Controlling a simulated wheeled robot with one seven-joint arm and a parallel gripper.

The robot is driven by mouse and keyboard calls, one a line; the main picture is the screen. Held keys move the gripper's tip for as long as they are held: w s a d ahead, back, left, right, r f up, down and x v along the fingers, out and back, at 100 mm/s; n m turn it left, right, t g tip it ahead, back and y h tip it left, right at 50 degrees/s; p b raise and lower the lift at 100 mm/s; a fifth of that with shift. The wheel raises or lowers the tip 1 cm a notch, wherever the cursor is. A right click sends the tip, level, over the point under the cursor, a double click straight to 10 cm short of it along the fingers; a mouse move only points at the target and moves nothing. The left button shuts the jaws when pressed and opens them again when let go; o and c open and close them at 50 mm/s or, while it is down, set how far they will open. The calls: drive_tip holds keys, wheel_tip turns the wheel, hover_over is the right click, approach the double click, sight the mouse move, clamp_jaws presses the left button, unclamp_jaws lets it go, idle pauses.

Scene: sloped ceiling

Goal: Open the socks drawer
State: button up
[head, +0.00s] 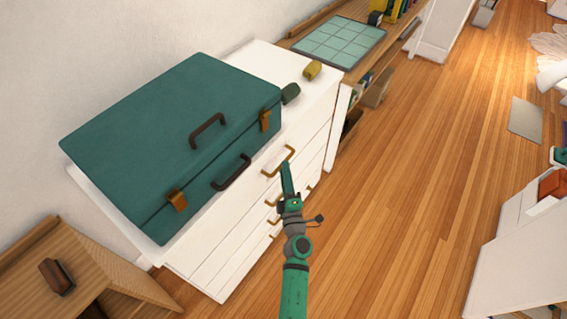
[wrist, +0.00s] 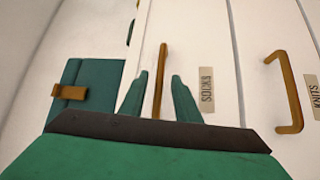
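The socks drawer (wrist: 185,60) is the white top drawer of the dresser, with a "SOCKS" label (wrist: 206,88) beside its brass bar handle (wrist: 160,85). In the head view its handle (head: 279,162) sits just below the dresser top, and the drawer looks closed. My gripper (wrist: 159,88) is open, with one green finger on each side of the handle and visible gaps between. I cannot tell how deep the fingers reach around the bar.
More drawers with brass handles lie below, one labelled "KNITS" (wrist: 316,92). A desk (head: 345,55) stands beyond the dresser. Wooden floor (head: 420,180) in front is clear.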

drive_tip(key=shift+w+a+r, duration=0.15)
drive_tip(key=shift+w+a, duration=0.05)
drive_tip(key=shift+w, duration=0.85)
drive_tip(key=shift+w+a+r, duration=0.1)
drive_tip(key=shift+w+a, duration=0.05)
drive_tip(key=shift+w, duration=0.85)
clamp_jaws()
